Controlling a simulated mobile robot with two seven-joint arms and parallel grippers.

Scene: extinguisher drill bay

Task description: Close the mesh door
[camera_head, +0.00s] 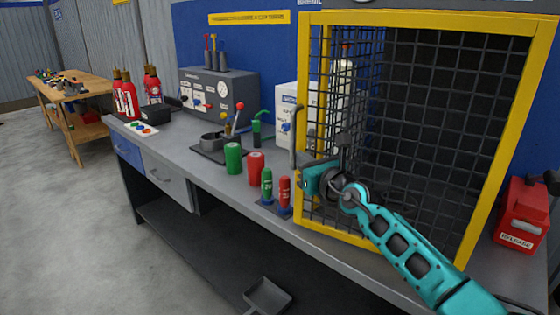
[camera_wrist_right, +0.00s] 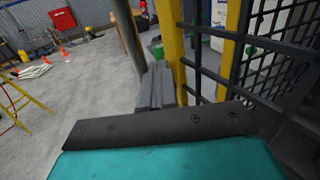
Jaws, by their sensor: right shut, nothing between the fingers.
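The mesh door (camera_head: 455,100) has a yellow frame and black wire mesh. It stands large at the right of the head view, and its left edge looks apart from a yellow post (camera_head: 325,75) behind it, but the exact opening is hard to judge. A grey upright handle (camera_head: 294,138) is at its left edge; the handle also shows in the wrist view (camera_wrist_right: 126,38). My right gripper (camera_head: 308,181) is shut and empty, close to the door's lower left edge below the handle. I cannot tell whether it touches. My left gripper is out of view.
The grey workbench (camera_head: 200,160) carries green (camera_head: 233,158) and red (camera_head: 256,168) cylinders, with smaller ones (camera_head: 267,184) close to the door. A red release box (camera_head: 521,214) is at the right. A grey control box (camera_head: 220,92) stands at the back.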

